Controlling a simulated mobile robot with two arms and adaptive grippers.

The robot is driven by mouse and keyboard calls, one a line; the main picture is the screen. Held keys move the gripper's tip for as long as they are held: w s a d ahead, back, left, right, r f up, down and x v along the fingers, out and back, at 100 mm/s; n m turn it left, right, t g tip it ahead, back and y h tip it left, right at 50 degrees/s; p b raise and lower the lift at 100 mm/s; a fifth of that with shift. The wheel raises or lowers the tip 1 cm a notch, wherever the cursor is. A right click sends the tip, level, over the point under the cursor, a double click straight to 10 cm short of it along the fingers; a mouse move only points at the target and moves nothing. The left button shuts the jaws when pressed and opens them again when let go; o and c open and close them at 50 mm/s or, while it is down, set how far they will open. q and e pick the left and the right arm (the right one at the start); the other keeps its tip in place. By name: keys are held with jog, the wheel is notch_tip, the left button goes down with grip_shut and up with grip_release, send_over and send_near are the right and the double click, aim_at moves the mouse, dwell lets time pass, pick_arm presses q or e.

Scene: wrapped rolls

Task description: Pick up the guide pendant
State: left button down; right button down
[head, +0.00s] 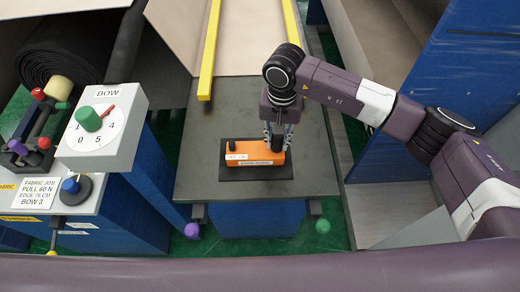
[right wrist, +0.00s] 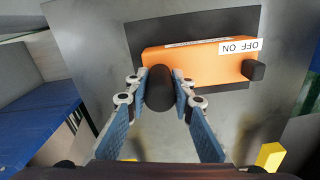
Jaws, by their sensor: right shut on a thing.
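The guide pendant (head: 256,152) is an orange box with a white label, lying on a black mat (head: 240,172) on the dark grey table. In the right wrist view the orange pendant (right wrist: 210,62) shows an "ON OFF" label and a small black knob at one end. My right gripper (head: 278,146) is above the pendant's right end. In the right wrist view my right gripper (right wrist: 160,84) has its fingers shut on a round black post (right wrist: 159,92) at the pendant's end. The pendant appears to rest on the mat. My left gripper is not in view.
The grey table (head: 190,185) has clear room around the mat. Yellow rails (head: 208,50) stand behind. At left is a BOW dial box (head: 110,125) with a green knob, above a fabric job card (head: 38,192). A blue structure (head: 460,70) stands at right.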

jog(key=shift+r, duration=0.1)
